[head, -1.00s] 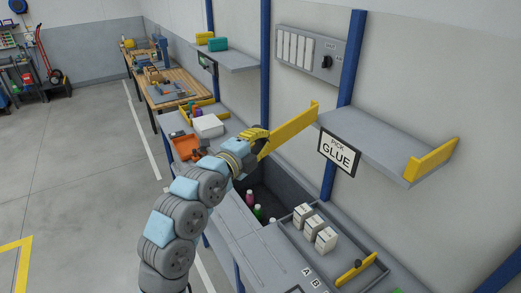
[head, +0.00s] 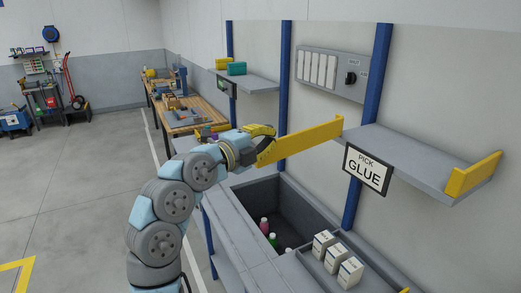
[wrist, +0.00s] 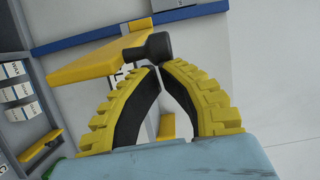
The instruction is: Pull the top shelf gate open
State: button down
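The top shelf gate (head: 300,140) is a yellow bar. In the head view it sticks out to the lower left from the left end of the grey top shelf (head: 400,158), which carries a "PICK GLUE" sign (head: 367,170). My gripper (head: 268,134) is at the gate's outer end. In the wrist view the gate (wrist: 95,57) ends at a dark round handle (wrist: 148,47). The tips of my gripper (wrist: 158,70) are close together against this handle and look shut on it; the exact contact is partly hidden.
Below are a dark bin (head: 290,208) with bottles and a tray with several white boxes (head: 337,257). A blue post (head: 368,110) stands behind the shelf. A yellow end piece (head: 472,175) is at the shelf's right end.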

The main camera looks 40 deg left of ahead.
jog(key=shift+a, duration=0.35)
jog(key=shift+d, duration=0.15)
jog(key=s+d+b, duration=0.1)
jog(key=s+b, duration=0.1)
jog(key=s, duration=0.9)
jog(key=shift+s+d+r, duration=0.2)
jog(key=shift+d, duration=0.2)
